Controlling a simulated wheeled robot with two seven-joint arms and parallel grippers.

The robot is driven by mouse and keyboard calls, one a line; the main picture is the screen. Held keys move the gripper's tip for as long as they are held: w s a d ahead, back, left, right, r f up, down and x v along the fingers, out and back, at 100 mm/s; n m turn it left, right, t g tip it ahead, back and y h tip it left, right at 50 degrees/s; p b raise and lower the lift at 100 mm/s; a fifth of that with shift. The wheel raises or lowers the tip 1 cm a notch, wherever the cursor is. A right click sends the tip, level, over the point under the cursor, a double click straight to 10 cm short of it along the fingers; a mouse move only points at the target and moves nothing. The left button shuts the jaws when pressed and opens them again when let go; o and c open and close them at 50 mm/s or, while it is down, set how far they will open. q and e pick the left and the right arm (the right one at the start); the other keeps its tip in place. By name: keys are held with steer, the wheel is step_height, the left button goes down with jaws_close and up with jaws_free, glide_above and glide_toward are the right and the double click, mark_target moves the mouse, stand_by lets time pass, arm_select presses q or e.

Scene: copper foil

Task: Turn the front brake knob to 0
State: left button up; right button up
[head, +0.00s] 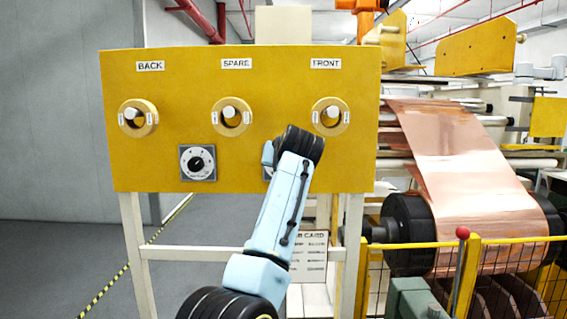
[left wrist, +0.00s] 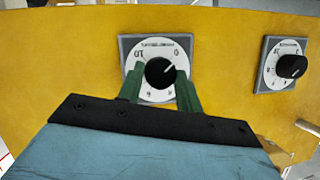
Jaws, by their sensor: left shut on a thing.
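My left gripper (left wrist: 159,78) has its green fingers on either side of a black knob (left wrist: 160,72), shut on it. This is the right-hand dial of the yellow panel, below the FRONT label. Its white dial plate (left wrist: 151,96) appears upside down in the left wrist view, with 0 at upper right and 10 at upper left. The knob's white mark points up and right, on the 0 side; the exact reading is hard to tell. In the head view my left arm hides the knob and most of its plate (head: 268,174). My right gripper is out of view.
A second dial (head: 197,162) sits left on the yellow panel (head: 235,170); it also shows in the left wrist view (left wrist: 292,66). Three ringed selector switches, including the FRONT switch (head: 331,116), line the panel above. A copper foil roll (head: 488,225) behind a yellow guard stands at right.

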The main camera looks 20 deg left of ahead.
arm_select(q)
steer(key=shift+r+n, duration=0.1)
steer(key=shift+n, duration=0.2)
stand_by(0.4)
steer(key=o, duration=1)
steer(key=b+v, duration=0.4)
steer(key=v, duration=0.9)
steer(key=shift+s+b, duration=0.25)
steer(key=shift+b, duration=0.05)
steer(key=shift+a, duration=0.15)
